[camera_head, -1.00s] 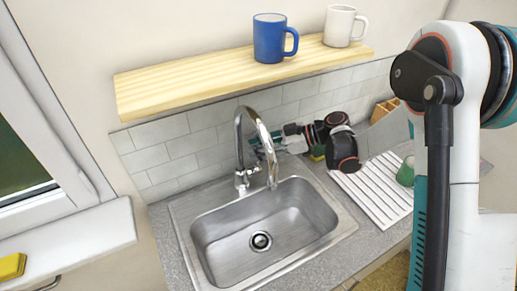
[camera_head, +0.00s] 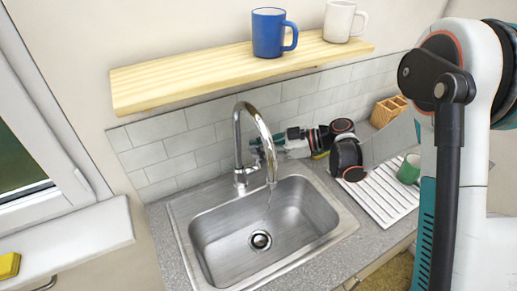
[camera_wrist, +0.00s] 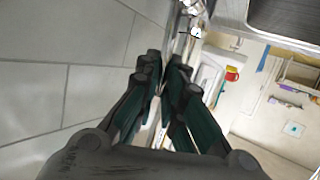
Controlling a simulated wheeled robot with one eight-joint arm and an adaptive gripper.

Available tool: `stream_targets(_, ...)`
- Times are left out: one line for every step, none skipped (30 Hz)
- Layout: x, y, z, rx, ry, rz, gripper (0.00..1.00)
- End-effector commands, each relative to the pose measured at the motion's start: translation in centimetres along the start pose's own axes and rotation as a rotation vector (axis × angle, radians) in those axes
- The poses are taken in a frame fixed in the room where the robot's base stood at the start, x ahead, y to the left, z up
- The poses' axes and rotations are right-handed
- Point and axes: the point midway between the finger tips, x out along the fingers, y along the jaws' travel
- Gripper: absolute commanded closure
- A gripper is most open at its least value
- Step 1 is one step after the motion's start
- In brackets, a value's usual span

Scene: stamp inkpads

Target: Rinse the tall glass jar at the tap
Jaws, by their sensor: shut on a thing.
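My gripper (camera_head: 262,148) is behind the spout, against the tiled wall. It is shut, apparently on the tap's handle, though the contact is hidden in the head view. In the wrist view the dark teal fingers of my gripper (camera_wrist: 162,85) are close together, and what lies between them is hard to make out. I cannot make out the tall glass jar in either view.
A white ribbed drainer (camera_head: 372,195) with a green mug (camera_head: 408,170) lies right of the sink. A wooden holder (camera_head: 388,111) stands behind it. A shelf (camera_head: 190,80) with a blue mug (camera_head: 268,34) and a white mug (camera_head: 339,20) overhangs the tap. The sink basin is empty.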

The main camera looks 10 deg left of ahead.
Motion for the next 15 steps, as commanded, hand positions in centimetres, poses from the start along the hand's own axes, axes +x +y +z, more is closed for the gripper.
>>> stream_targets(-0.01,0.0,0.01,0.0,-0.002,0.0,1.0)
stream_targets(-0.01,0.0,0.01,0.0,-0.002,-0.001,1.0)
stream_targets(-0.01,0.01,0.01,0.0,-0.002,-0.001,1.0)
stream_targets(-0.01,0.01,0.01,0.0,-0.002,-0.001,1.0)
stream_targets(-0.01,0.01,0.01,0.0,-0.002,-0.001,0.85)
stream_targets(-0.01,0.01,0.01,0.0,-0.002,-0.001,0.76)
stream_targets(-0.01,0.01,0.01,0.0,-0.002,-0.001,0.71)
stream_targets(-0.01,0.01,0.01,0.0,-0.002,-0.001,0.71)
stream_targets(-0.01,0.01,0.0,0.0,-0.002,-0.001,0.71)
stream_targets(-0.01,0.01,0.0,0.0,-0.002,-0.001,0.71)
stream_targets(-0.01,0.01,0.0,0.0,-0.002,-0.001,0.71)
stream_targets(-0.01,0.02,0.0,0.0,-0.002,-0.001,0.71)
stream_targets(-0.01,0.02,0.0,0.0,-0.002,-0.001,0.71)
stream_targets(-0.01,0.02,0.0,0.0,-0.002,-0.001,0.71)
stream_targets(-0.01,0.02,0.0,0.0,-0.002,-0.001,0.71)
